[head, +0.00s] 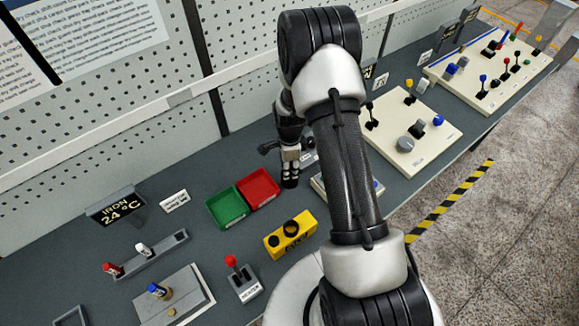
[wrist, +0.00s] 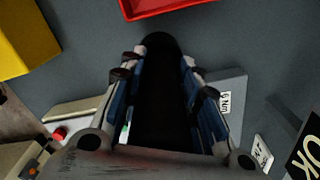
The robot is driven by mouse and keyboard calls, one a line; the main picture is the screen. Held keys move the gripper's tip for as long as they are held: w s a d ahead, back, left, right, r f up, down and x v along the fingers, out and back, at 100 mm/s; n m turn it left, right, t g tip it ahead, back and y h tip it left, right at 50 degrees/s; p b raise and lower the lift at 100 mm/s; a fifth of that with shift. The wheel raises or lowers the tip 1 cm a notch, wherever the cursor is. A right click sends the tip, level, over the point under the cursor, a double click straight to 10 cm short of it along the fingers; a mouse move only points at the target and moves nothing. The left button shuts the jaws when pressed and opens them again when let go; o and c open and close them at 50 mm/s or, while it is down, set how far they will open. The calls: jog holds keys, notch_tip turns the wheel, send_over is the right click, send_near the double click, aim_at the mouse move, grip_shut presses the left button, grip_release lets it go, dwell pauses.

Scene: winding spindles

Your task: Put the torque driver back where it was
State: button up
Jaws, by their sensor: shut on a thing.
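In the wrist view the same black driver (wrist: 160,85) fills the space between the fingers (wrist: 165,100). A grey block with a "6 Nm" label (wrist: 226,102) lies just right of the fingers there. I cannot tell whether the driver's lower end touches anything.
A red tray (head: 277,182) and a green tray (head: 226,205) stand left of the gripper. A yellow box (head: 303,239) is nearer. A red-knobbed lever block (head: 245,291) and a grey rack (head: 153,258) stand left. A cream panel (head: 440,140) lies beyond my arm.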

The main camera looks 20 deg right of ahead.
jog(key=shift+r, duration=0.1)
jog(key=shift+f, duration=0.2)
jog(key=o, duration=1.2)
jog(key=shift+r, duration=0.1)
